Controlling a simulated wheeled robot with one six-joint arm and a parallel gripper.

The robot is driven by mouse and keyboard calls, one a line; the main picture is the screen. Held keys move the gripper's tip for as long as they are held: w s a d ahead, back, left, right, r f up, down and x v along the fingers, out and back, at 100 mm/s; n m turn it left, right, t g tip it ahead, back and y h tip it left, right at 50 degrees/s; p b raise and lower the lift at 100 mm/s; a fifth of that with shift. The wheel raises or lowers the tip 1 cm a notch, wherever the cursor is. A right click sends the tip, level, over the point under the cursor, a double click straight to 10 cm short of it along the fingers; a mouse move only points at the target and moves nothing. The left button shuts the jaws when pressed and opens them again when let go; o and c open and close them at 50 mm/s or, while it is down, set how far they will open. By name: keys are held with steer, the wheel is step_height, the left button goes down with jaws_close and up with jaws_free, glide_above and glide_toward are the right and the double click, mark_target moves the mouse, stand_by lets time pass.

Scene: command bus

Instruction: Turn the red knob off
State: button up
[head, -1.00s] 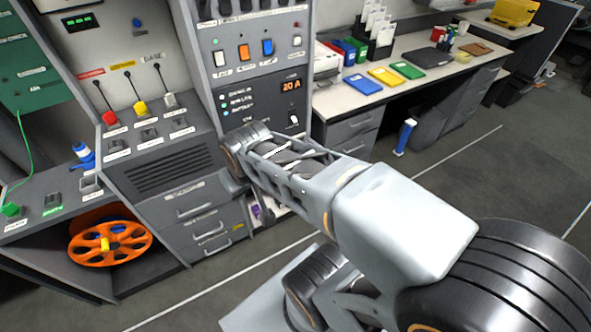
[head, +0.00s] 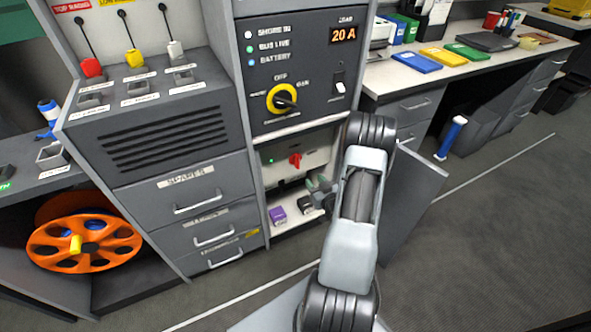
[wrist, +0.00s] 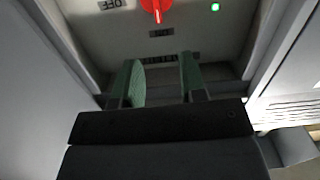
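The red knob (head: 295,160) sits on a pale panel inside an open compartment under the black panel with the yellow dial. In the wrist view the red knob (wrist: 155,8) is at the top edge, partly cut off, with an "OFF" label beside it and a lit green light (wrist: 215,7) nearby. My gripper (head: 322,190) is at the compartment's opening, below and right of the knob and apart from it. In the wrist view my gripper (wrist: 162,82) has its two green fingers spread with nothing between them.
An open grey door (head: 412,195) stands right of the compartment, close to my arm. A purple box (head: 278,215) and a dark item (head: 305,204) lie on the compartment floor. The yellow dial (head: 282,98) is above. Drawers (head: 205,210) are to the left. Open floor lies right.

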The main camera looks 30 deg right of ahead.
mark_target(299, 162)
steer(key=shift+m+t+h, duration=0.3)
steer(key=shift+t, duration=0.2)
steer(key=w+b, duration=0.1)
steer(key=w, duration=0.3)
steer(key=w+d+f+b, duration=0.1)
steer(key=w, duration=0.3)
steer(key=w+d+f+b, duration=0.1)
steer(key=w, duration=0.4)
steer(key=shift+c, duration=0.3)
steer(key=shift+s, duration=0.1)
jaws_close()
